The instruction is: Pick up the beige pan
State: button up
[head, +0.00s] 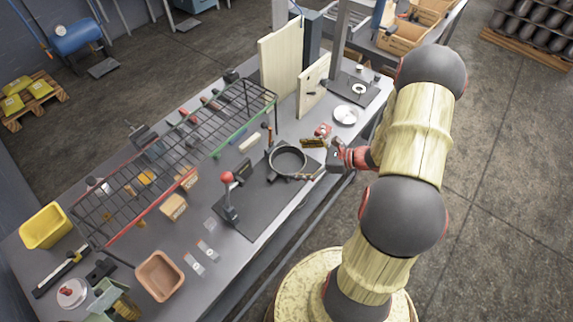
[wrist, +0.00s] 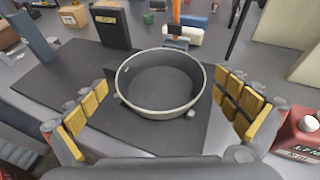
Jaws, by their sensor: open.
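The pan (head: 287,161) is round with a dark grey inside and a pale beige-grey rim. It rests upright on a dark mat (head: 262,200) on the workbench. In the wrist view the pan (wrist: 160,83) is in the middle, just ahead of my gripper. My gripper (head: 311,159) is open and empty on the pan's right side in the head view. In the wrist view its yellow-padded fingers (wrist: 165,105) are spread wide, one to each side of the pan's near part, with gaps to the rim. I cannot make out the pan's handle clearly.
A red-knobbed lever (head: 228,190) stands left of the pan. A wire rack (head: 170,160) runs along the bench behind. A red container (wrist: 297,135) is close to my right finger in the wrist view. Wooden boards (head: 280,68) stand at the back.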

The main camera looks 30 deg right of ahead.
aim_at(286, 165)
jog(key=shift+x, duration=1.3)
jog(key=shift+f, duration=0.1)
jog(key=c, duration=0.3)
jog(key=c, duration=0.8)
jog(key=shift+c, duration=0.3)
